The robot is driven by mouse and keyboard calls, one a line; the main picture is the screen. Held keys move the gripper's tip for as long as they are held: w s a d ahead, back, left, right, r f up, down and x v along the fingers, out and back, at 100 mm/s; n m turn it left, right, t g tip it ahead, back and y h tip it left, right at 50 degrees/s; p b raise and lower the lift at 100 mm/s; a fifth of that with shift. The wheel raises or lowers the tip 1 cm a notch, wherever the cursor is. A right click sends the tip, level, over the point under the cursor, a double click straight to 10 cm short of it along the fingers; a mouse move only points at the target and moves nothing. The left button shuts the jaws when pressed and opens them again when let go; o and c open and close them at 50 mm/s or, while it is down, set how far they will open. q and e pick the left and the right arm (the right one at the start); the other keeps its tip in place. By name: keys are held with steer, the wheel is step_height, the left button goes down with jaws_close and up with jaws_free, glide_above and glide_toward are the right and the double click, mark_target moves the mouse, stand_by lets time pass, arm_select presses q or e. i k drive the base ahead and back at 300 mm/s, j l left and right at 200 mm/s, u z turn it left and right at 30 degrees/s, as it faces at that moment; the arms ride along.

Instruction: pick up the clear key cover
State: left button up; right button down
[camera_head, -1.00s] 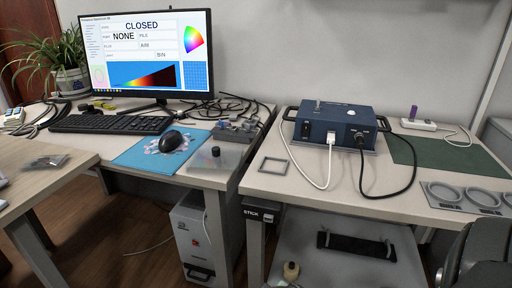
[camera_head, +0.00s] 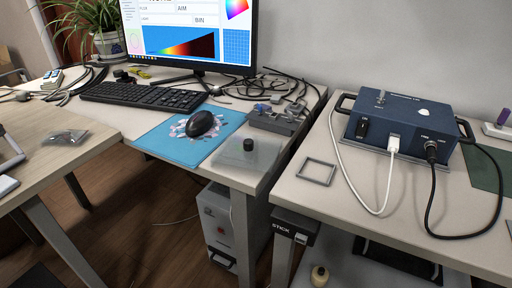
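A clear, see-through box-like cover (camera_head: 262,163) with a black round knob (camera_head: 248,145) stands at the front right corner of the computer desk, beside the blue mouse pad. It looks like the clear key cover; what is under it is too faint to make out. Another small clear item (camera_head: 66,137) lies on the wooden table at the left, and I cannot tell exactly what it is. Neither of my grippers shows in the head view.
A mouse (camera_head: 200,123) lies on the blue mouse pad (camera_head: 178,151), with a keyboard (camera_head: 145,96) and monitor behind. Grey parts (camera_head: 277,119) and cables lie behind the cover. A blue instrument box (camera_head: 402,122) and square frame (camera_head: 316,172) are on the right bench, across a narrow gap.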

mark_target(256, 153)
steer(key=z, duration=1.35)
steer(key=k+j+z, duration=0.45)
steer(key=k+z, duration=0.25)
steer(key=k, duration=0.1)
